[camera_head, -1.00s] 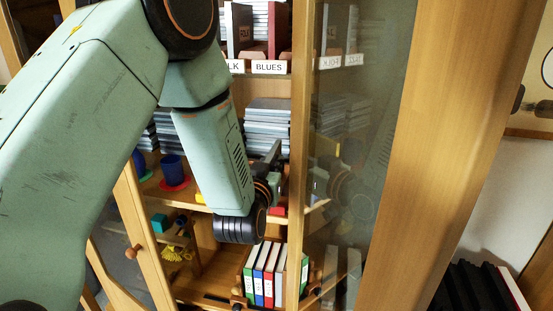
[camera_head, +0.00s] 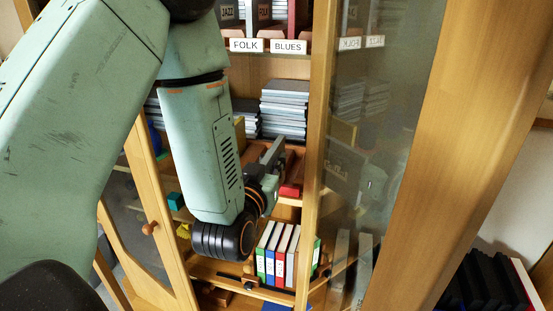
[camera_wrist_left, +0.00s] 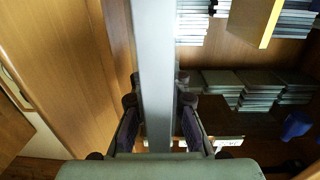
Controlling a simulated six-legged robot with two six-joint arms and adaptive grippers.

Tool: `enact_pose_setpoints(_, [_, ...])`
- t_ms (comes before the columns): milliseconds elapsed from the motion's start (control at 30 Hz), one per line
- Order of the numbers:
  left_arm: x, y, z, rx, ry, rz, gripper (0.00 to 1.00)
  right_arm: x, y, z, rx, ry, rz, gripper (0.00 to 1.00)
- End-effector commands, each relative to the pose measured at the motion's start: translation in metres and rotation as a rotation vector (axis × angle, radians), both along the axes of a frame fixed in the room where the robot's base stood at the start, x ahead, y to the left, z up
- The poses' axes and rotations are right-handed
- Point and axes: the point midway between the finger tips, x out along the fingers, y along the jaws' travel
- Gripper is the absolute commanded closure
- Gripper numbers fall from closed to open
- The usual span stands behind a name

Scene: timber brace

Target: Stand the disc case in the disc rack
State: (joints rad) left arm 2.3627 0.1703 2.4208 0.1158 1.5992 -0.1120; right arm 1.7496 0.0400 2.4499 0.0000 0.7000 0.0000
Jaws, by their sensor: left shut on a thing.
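My left gripper (camera_head: 272,172) is inside the open cabinet, seen from behind, its fingers partly hidden by my wrist. In the left wrist view it is shut on a thin grey disc case (camera_wrist_left: 155,75), which stands on edge between the two fingers. The head view shows only a narrow grey strip of the case (camera_head: 274,152). I cannot tell for certain which piece is the disc rack. My right gripper is out of view.
Flat stacks of cases (camera_head: 284,108) lie on the middle shelf. Several binders (camera_head: 277,252) stand below my gripper, and a red block (camera_head: 290,190) sits near it. A wooden post and glass door (camera_head: 365,150) close off the right side. A blue object (camera_wrist_left: 297,125) shows in the wrist view.

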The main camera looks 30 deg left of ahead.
Motion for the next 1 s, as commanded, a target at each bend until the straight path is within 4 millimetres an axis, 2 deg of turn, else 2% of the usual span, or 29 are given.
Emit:
enact_pose_setpoints(33, [0.004,0.008,0.007,-0.008,-0.001,0.004,1.0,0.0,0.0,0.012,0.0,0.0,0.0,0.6])
enact_pose_setpoints(100, [0.008,0.016,0.008,-0.007,-0.002,0.001,1.0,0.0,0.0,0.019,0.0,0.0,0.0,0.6])
enact_pose_setpoints(500, [0.019,0.063,0.011,-0.002,-0.001,0.01,1.0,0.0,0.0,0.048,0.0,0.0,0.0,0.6])
enact_pose_setpoints(700, [0.019,0.078,0.009,0.0,0.001,0.018,1.0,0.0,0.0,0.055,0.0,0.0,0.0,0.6])
enact_pose_setpoints(1000, [0.026,0.083,0.007,0.003,0.0,0.018,1.0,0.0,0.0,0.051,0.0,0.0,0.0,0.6])
